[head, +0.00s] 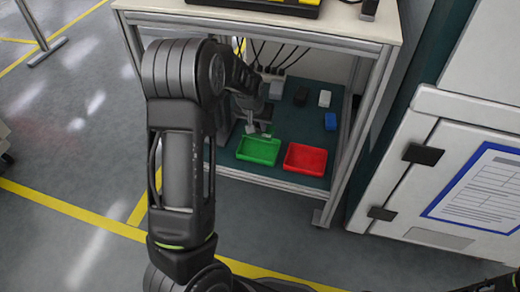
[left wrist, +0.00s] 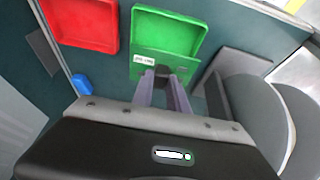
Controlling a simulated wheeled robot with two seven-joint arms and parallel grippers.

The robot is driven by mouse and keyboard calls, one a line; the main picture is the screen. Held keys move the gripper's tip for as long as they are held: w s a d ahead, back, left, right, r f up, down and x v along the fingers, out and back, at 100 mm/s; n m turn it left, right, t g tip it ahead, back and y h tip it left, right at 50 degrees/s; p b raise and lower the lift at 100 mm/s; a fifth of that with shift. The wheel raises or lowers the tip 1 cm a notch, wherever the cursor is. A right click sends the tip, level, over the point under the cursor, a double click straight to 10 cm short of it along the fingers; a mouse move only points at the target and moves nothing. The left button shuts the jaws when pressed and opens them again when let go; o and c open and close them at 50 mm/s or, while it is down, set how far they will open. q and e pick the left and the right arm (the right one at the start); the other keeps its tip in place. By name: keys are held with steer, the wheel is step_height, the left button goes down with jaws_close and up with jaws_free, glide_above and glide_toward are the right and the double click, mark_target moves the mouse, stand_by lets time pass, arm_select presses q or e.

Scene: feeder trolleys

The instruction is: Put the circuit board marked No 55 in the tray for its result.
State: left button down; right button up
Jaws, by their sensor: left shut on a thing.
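My left gripper (head: 258,130) reaches into the lower shelf of the trolley, just behind the green tray (head: 258,150). In the left wrist view its two fingers (left wrist: 165,78) are shut on a green circuit board (left wrist: 180,66) with a small white label (left wrist: 144,60). The label's print is too small to read surely. The board is close to the near edge of the green tray (left wrist: 168,12) in that view; I cannot tell whether they touch. The red tray (head: 305,158) lies to the right of the green one and looks empty. My right gripper is not in view.
A blue block (head: 330,121), a white block (head: 324,98) and a dark block (head: 300,96) stand on the shelf behind the red tray. Trolley posts (head: 358,120) and the top board (head: 280,22) frame the opening. A grey cabinet (head: 440,185) stands at right.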

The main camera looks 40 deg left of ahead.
mark_target(257, 133)
arm_select(q)
steer(key=shift+f+b, duration=0.9)
steer(key=shift+f, duration=1.5)
steer(key=shift+f, duration=0.1)
steer(key=shift+f+b, duration=1.05)
steer(key=shift+f, duration=1.35)
steer(key=shift+f, duration=0.15)
steer(key=c, duration=1.3)
jaws_free()
